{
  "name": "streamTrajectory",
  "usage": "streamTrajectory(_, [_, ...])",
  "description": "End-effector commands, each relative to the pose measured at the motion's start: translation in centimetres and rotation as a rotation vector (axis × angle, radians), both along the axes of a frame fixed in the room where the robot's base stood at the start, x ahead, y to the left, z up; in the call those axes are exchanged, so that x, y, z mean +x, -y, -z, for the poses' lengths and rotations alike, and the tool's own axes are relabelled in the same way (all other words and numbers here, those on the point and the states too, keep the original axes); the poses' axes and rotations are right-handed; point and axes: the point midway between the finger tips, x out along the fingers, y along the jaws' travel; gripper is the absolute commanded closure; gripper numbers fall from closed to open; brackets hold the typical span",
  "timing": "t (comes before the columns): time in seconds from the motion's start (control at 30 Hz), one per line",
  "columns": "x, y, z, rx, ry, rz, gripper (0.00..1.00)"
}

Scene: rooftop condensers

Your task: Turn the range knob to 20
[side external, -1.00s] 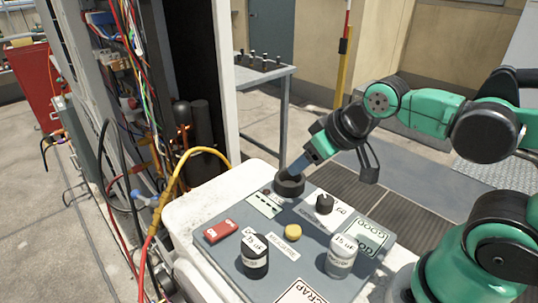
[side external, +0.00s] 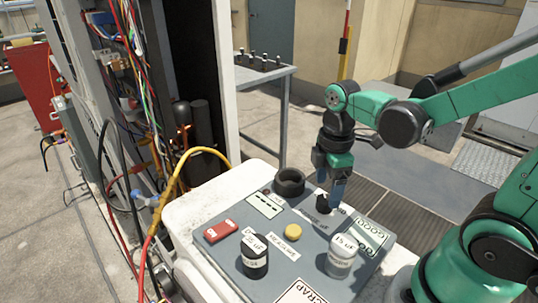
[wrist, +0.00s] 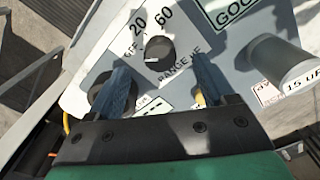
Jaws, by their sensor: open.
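The range knob (wrist: 160,53) is a black round knob on the grey panel, with a small pale mark on its lower left edge in the wrist view.
Cables hang from the cabinet at left.

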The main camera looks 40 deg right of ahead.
Motion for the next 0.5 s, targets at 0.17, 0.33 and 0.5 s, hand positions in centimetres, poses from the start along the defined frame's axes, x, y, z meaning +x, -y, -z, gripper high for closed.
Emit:
streamTrajectory(0.17, [0.1, 0.0, 1.9, -0.001, 0.002, 0.001, 0.24])
streamTrajectory(0.33, [0.0, 0.0, 3.0, -0.002, 0.002, 0.002, 0.24])
streamTrajectory(0.5, [0.0, 0.0, 3.3, -0.001, 0.003, 0.002, 0.24])
